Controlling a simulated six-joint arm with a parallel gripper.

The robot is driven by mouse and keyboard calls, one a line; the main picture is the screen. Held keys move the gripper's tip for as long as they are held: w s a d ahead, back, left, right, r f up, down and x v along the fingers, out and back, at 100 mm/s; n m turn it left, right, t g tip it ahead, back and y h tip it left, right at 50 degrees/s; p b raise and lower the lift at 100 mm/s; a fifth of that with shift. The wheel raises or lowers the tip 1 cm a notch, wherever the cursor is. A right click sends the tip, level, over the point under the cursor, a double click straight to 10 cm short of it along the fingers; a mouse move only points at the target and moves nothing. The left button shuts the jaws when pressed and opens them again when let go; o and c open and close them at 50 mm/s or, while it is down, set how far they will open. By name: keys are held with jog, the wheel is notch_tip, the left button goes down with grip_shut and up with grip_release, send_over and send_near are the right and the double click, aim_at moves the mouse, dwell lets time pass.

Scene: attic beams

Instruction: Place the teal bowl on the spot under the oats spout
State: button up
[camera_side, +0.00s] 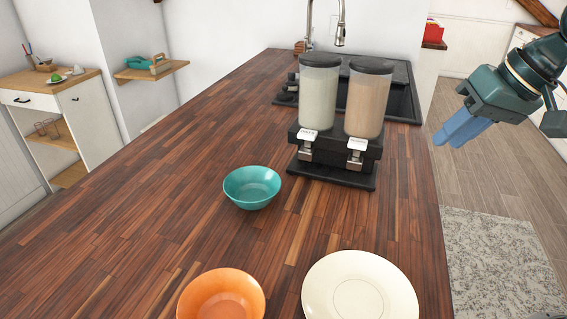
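The teal bowl (252,188) stands upright and empty on the wooden counter, in front and to the left of a black double dispenser (333,185). The dispenser has a left canister (318,95) with pale contents and a right canister (366,104) with tan-brown contents. Each has a spout with a small white label, the left spout (307,148) and the right spout (355,155); the label text is too small to read. My gripper (458,133) hangs at the right, beyond the counter's right edge and apart from everything. Its blue fingers overlap in this view, so their opening is unclear.
An orange bowl (222,297) and a cream plate (359,291) stand at the near end of the counter (150,215). A sink tap (340,30) is behind the dispenser. The counter left of the teal bowl is clear.

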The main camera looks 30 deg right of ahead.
jog(key=s+d+f+n+h, duration=0.1)
jog(key=s+d+f, duration=0.1)
jog(key=s, duration=0.4)
jog(key=s+d+f+n+h, duration=0.1)
jog(key=s+d, duration=0.2)
jog(key=s, duration=0.3)
jog(key=shift+s+d+f+n, duration=0.25)
jog(key=shift+d+f+n, duration=0.1)
jog(key=shift+d+n, duration=0.05)
jog(key=c, duration=0.3)
jog(key=shift+c, duration=0.3)
jog(key=w+a+n+y, duration=0.1)
jog(key=w+a+n, duration=0.4)
jog(key=w, duration=0.3)
jog(key=w+a+n+y, duration=0.1)
jog(key=w+a+n, duration=0.3)
jog(key=w, duration=0.4)
jog(key=w+a+f+n+y, duration=0.1)
jog(key=w+a+f+n, duration=0.3)
jog(key=w+a, duration=0.2)
jog(key=w+a+f+n+y, duration=0.1)
jog(key=w+a+f+n, duration=0.2)
jog(key=a, duration=0.6)
jog(key=w+n, duration=0.2)
jog(key=w, duration=0.1)
jog(key=shift+w+a+f+t, duration=0.15)
jog(key=shift+a+f+t, duration=0.15)
jog(key=shift+f, duration=0.05)
